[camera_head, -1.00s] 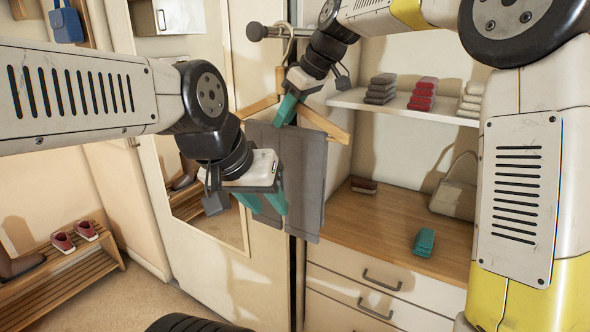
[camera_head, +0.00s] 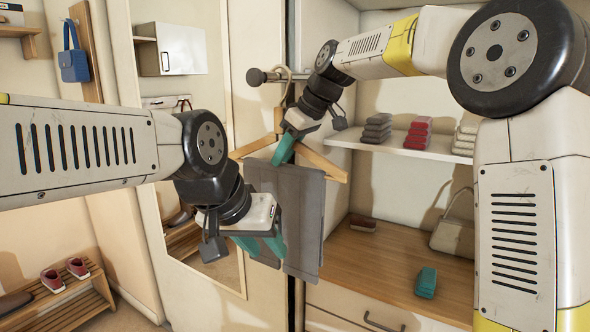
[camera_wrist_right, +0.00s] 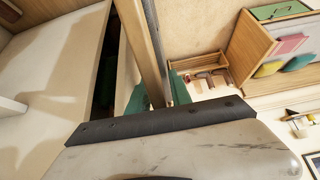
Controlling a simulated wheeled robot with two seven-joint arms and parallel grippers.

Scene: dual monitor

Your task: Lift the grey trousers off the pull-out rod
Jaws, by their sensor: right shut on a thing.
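The grey trousers (camera_head: 300,205) hang over a wooden hanger (camera_head: 322,164) below the pull-out rod (camera_head: 275,76). The hanger's hook (camera_head: 283,74) is at the rod; I cannot tell whether it bears on it. My right gripper (camera_head: 284,150) is shut on the middle of the hanger, above the trousers. In the right wrist view the hanger (camera_wrist_right: 143,45) runs up from between the teal fingers (camera_wrist_right: 153,100). My left gripper (camera_head: 262,246) is at the lower trousers, its teal fingers apart, with grey cloth showing between them. Whether it touches the cloth is unclear.
A shelf (camera_head: 400,145) with folded clothes is at right. Below it a wooden counter (camera_head: 385,265) bears a teal item (camera_head: 426,283) and a handbag (camera_head: 453,235). A mirror panel stands behind at left, and a shoe rack (camera_head: 70,300) is at lower left.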

